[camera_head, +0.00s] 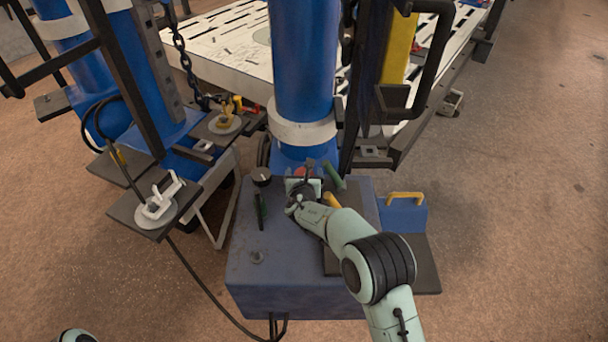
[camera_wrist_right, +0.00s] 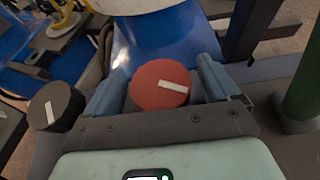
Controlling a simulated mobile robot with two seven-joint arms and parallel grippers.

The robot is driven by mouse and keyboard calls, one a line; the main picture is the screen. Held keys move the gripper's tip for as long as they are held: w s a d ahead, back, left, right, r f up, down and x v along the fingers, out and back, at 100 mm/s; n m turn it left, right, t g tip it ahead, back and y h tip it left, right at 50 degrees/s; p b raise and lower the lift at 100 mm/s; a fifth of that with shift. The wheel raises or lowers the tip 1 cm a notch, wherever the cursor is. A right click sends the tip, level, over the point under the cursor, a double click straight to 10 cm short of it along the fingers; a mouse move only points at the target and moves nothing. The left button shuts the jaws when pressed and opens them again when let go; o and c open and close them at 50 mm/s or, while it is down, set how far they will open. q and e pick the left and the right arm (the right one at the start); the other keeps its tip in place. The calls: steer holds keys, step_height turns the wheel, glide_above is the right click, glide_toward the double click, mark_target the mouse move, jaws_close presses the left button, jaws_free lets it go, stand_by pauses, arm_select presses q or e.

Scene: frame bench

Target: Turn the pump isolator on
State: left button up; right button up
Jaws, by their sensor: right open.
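A red round knob (camera_wrist_right: 158,86) with a white pointer line sits between my right gripper's fingers in the right wrist view. The line points right and slightly down in that view. Only a bit of the red knob (camera_head: 301,171) shows in the head view, at the back of the blue box; no label is readable. My right gripper (camera_head: 304,178) is open, with one finger on each side of the knob. I cannot tell whether the fingers touch it. My left gripper is not in view.
Another green handle (camera_head: 335,175) is close on the right. A blue post (camera_head: 303,70) rises just behind.

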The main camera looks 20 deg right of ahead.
steer(key=c, duration=1)
steer(key=shift+a+r+m+g+h+p, duration=0.15)
steer(key=shift+m+g+h+p, duration=0.25)
steer(key=shift+m+h+p, duration=0.65)
steer(key=shift+m+h, duration=0.35)
steer(key=shift+h, duration=0.1)
steer(key=shift+w+m+g+h, duration=0.1)
steer(key=shift+m+g+h, duration=0.2)
steer(key=shift+g, duration=0.1)
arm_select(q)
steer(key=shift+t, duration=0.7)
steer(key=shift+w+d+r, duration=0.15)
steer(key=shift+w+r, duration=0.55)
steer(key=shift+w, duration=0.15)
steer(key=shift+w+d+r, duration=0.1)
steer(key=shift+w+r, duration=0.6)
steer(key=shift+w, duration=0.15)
arm_select(e)
steer(key=shift+m+g+h, duration=0.5)
steer(key=shift+m+h, duration=0.1)
steer(key=shift+d, duration=0.2)
steer(key=o, duration=1)
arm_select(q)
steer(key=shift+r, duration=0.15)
